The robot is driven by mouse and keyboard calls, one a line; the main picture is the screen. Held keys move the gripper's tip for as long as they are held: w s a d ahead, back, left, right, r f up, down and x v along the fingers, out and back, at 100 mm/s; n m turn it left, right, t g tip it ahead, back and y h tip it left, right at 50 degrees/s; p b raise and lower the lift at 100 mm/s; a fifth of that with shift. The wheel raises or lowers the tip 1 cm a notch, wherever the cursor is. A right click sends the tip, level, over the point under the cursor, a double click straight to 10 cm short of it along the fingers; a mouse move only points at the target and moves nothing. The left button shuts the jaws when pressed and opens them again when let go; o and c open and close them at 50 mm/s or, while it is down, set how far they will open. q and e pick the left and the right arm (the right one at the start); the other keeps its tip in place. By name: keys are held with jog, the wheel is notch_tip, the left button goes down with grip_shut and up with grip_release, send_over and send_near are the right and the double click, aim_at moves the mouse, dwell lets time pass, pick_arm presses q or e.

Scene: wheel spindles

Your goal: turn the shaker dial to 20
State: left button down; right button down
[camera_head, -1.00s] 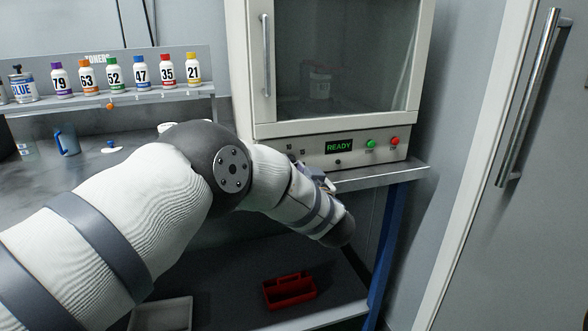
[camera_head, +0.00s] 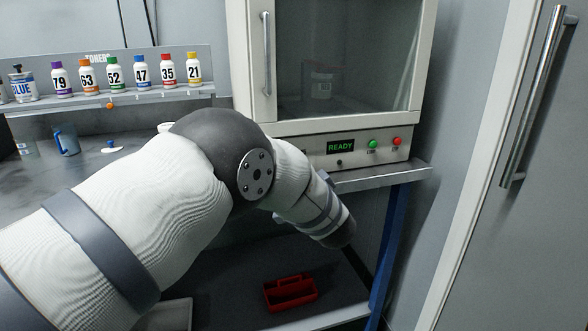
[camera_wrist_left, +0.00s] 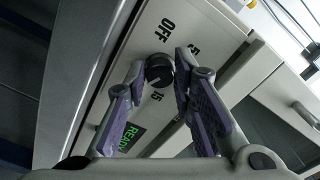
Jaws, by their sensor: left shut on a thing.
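The shaker (camera_head: 350,60) is a pale cabinet with a dark window and a lower control panel showing a green READY display (camera_head: 340,147). In the left wrist view its dark round dial (camera_wrist_left: 158,71) sits between the two purple-padded fingers of my left gripper (camera_wrist_left: 159,66), which is shut on it. OFF and 15 are printed around the dial, with another partly hidden mark to the right. I cannot clearly tell where the dial points. In the head view my left arm hides the dial and the gripper. My right gripper is in neither view.
A green button (camera_head: 372,144) and a red button (camera_head: 397,141) are right of the display. Numbered toner bottles (camera_head: 140,72) line a shelf at the left. A red caddy (camera_head: 291,292) lies below. A grey door with a long handle (camera_head: 535,90) stands at the right.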

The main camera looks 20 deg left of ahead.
pick_arm(q)
jog(key=shift+m, duration=0.4)
jog(key=c, duration=1.4)
grip_release()
jog(key=shift+o, duration=0.2)
jog(key=shift+s, duration=0.1)
jog(key=v, duration=0.7)
jog(key=s+a+f+g+h+p, duration=0.1)
jog(key=s+a+f+g+h, duration=0.2)
jog(key=s+f, duration=0.9)
jog(key=s+a+f+g+h, duration=0.35)
jog(key=s+f, duration=0.35)
jog(key=f, duration=0.8)
jog(key=s+f+n+g+h, duration=0.1)
jog(key=s+g, duration=0.4)
jog(key=s, duration=1.3)
jog(key=s+f+n+g+h, duration=0.2)
jog(key=s+g, duration=0.4)
jog(key=s, duration=1.1)
jog(key=f+n, duration=0.1)
jog(key=n, duration=0.1)
jog(key=shift+s+a+n+p, duration=0.2)
jog(key=shift+s+n+p, duration=0.15)
jog(key=shift+s+n, duration=0.05)
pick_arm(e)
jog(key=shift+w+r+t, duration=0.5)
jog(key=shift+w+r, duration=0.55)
